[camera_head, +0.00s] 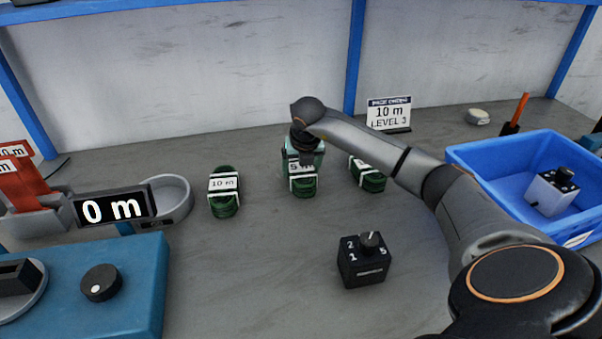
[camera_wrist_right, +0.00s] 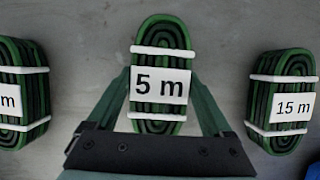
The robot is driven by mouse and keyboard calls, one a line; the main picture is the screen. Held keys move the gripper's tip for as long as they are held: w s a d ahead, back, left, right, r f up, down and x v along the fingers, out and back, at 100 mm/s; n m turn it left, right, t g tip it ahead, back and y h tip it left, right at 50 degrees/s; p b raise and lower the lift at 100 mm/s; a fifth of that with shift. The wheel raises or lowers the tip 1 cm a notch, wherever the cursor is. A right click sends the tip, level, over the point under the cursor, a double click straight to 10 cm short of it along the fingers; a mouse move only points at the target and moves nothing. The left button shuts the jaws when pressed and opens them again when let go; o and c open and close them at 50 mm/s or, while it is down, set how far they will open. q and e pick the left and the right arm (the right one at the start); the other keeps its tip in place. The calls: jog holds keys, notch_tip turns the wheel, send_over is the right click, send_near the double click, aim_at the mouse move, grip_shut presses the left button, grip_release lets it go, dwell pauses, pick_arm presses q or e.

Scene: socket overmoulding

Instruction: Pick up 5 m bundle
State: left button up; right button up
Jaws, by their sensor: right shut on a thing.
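The 5 m bundle (camera_head: 302,187) is a green coil with white bands and a white label, in the middle of the table. It also shows in the right wrist view (camera_wrist_right: 161,87), with its "5 m" label facing the camera. My right gripper (camera_head: 303,160) reaches down over it from above. In the wrist view the right gripper (camera_wrist_right: 160,108) has a finger on each side of the bundle and is shut on it. The bundle appears still at table level. My left gripper is not in view.
A 10 m bundle (camera_head: 223,192) stands to the left, and a 15 m bundle (camera_wrist_right: 284,100) to the right, partly behind my arm in the head view. A black dial box (camera_head: 364,261) sits in front. A blue crate (camera_head: 480,160) is at right, a "0 m" display (camera_head: 114,207) at left.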

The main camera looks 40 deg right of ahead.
jog(key=c, duration=0.6)
jog(key=shift+o, duration=0.2)
jog(key=shift+r, duration=0.1)
